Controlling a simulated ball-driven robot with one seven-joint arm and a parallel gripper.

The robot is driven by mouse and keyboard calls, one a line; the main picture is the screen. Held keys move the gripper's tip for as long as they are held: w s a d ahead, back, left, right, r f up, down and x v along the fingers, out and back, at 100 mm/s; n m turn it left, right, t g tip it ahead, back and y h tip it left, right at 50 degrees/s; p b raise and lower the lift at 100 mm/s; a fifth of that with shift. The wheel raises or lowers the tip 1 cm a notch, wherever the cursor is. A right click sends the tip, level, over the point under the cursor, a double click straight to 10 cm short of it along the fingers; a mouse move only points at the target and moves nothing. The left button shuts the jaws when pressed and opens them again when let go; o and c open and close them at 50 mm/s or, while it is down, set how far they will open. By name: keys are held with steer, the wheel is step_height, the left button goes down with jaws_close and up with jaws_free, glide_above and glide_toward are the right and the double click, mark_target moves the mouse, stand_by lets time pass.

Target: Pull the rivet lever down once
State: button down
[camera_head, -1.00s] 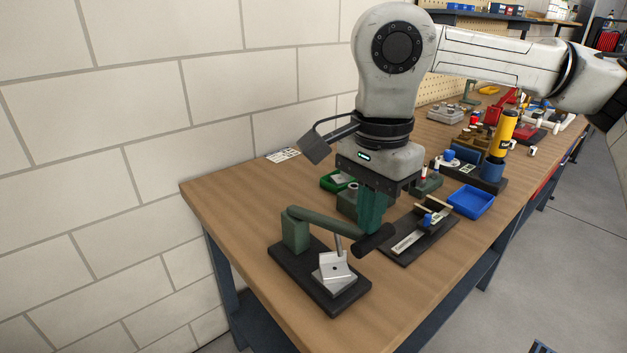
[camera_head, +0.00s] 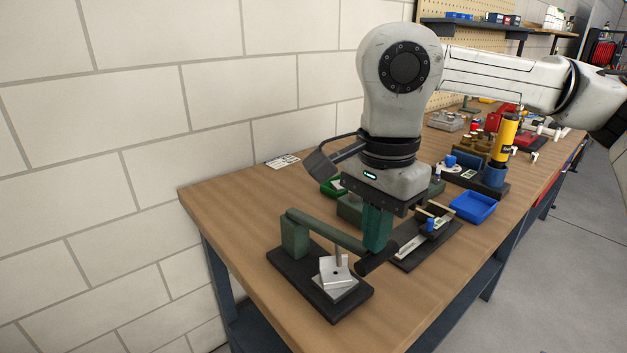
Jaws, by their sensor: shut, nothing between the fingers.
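The rivet lever (camera_head: 328,234) is a green bar on a green post (camera_head: 295,237), with a black handle (camera_head: 378,256) at its right end. The post stands on a black base plate (camera_head: 290,277) near the table's front left. A thin pin hangs from the bar over a silver block (camera_head: 335,271) on the plate. The bar slopes down to the right. My gripper (camera_head: 374,247) points down with its green fingers shut and empty. Its tips are at the handle end of the lever, apparently touching it from above; exact contact is hard to tell.
Just right of the lever is a black fixture (camera_head: 428,249) with a metal strip and a blue knob. A blue tray (camera_head: 473,206) lies beyond it. A green bin (camera_head: 333,187) sits behind my gripper. The wooden table (camera_head: 225,207) is bare at left.

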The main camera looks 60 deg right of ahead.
steer(key=shift+f, duration=0.1)
steer(key=shift+s+f+b, duration=0.1)
steer(key=shift+f+b, duration=0.6)
steer(key=shift+b, duration=0.05)
steer(key=w+d+r+p, duration=0.1)
steer(key=w+r+p, duration=0.3)
steer(key=r, duration=0.5)
steer(key=w+d+r+p, duration=0.1)
steer(key=w+r+p, duration=0.3)
steer(key=r+p, duration=0.5)
steer(key=shift+r, duration=0.75)
steer(key=shift+d, duration=0.1)
stand_by(0.8)
